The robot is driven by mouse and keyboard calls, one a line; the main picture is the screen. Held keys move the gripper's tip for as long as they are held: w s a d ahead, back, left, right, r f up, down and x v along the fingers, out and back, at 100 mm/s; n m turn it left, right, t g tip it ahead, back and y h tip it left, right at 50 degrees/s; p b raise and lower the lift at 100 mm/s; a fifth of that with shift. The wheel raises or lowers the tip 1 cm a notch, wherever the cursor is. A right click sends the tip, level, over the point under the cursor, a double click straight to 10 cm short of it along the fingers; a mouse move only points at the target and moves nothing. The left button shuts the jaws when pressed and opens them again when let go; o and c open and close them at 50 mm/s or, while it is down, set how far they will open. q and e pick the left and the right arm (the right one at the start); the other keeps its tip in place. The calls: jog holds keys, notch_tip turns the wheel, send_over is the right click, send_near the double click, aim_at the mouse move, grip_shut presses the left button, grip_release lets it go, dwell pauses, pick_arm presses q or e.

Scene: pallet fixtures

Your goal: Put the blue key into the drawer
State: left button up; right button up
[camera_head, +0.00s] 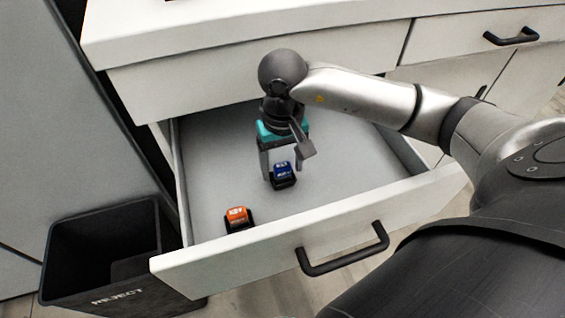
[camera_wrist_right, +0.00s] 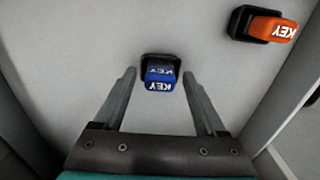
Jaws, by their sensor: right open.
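The blue key (camera_head: 282,172), a small block with a black base, lies on the floor of the open drawer (camera_head: 215,150). In the right wrist view the blue key (camera_wrist_right: 160,76) shows between and just beyond the fingertips, with gaps on both sides. My right gripper (camera_head: 285,168) is open, reaching down into the drawer around or just above the key; exact height is hard to tell. It also shows in the right wrist view (camera_wrist_right: 160,76), with its two fingers apart. My left gripper is not in view.
An orange key (camera_head: 238,217) with a black base lies in the drawer's front left corner. A black reject bin (camera_head: 110,285) stands left of the drawer. The counter (camera_head: 190,35) overhangs the drawer's back. The drawer floor left of my gripper is clear.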

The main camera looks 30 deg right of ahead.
aim_at(282, 165)
jog(key=shift+r, duration=0.1)
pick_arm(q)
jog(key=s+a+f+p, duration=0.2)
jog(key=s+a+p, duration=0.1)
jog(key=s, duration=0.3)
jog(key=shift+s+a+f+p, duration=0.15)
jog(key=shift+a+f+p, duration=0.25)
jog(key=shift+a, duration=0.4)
pick_arm(e)
notch_tip(282, 165, up, 12)
jog(key=shift+r, duration=0.1)
